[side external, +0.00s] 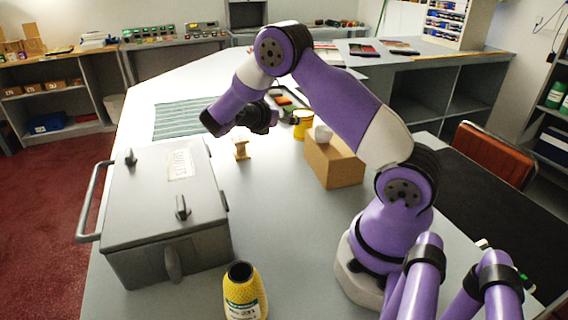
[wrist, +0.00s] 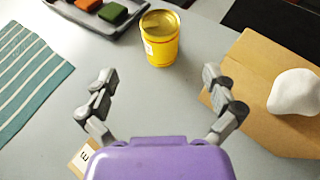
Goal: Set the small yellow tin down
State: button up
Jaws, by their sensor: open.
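The small yellow tin (side external: 304,127) stands upright on the grey counter, left of the cardboard box. In the wrist view the yellow tin (wrist: 160,42) shows its gold top and a pale label on its side. My gripper (wrist: 158,86) is open, with its two fingers wide apart and bare counter between them. The tin is beyond the fingertips and apart from them. In the side view my gripper (side external: 272,117) is low over the counter, just left of the tin.
A cardboard box (side external: 335,168) with a white lump (side external: 323,133) stands right of the tin. A tray (wrist: 128,22) with coloured blocks lies behind it.

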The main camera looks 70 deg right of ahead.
jog(key=a+r+m+t+y, duration=0.55)
jog(key=a+m, duration=0.35)
jog(key=a, duration=0.2)
jog(key=s+a+r+m+t+y, duration=0.1)
jog(key=s+a+m+y, duration=0.2)
jog(key=a, duration=0.5)
jog(key=s+a+r+m+t+y, duration=0.1)
jog(key=s+a+r+m+y, duration=0.1)
jog(key=s+a+m+y, duration=0.2)
jog(key=s+a+y, duration=0.1)
jog(key=s+a, duration=0.2)
jog(key=a, duration=0.1)
jog(key=shift+a, duration=0.35)
jog(key=shift+w+r, duration=0.1)
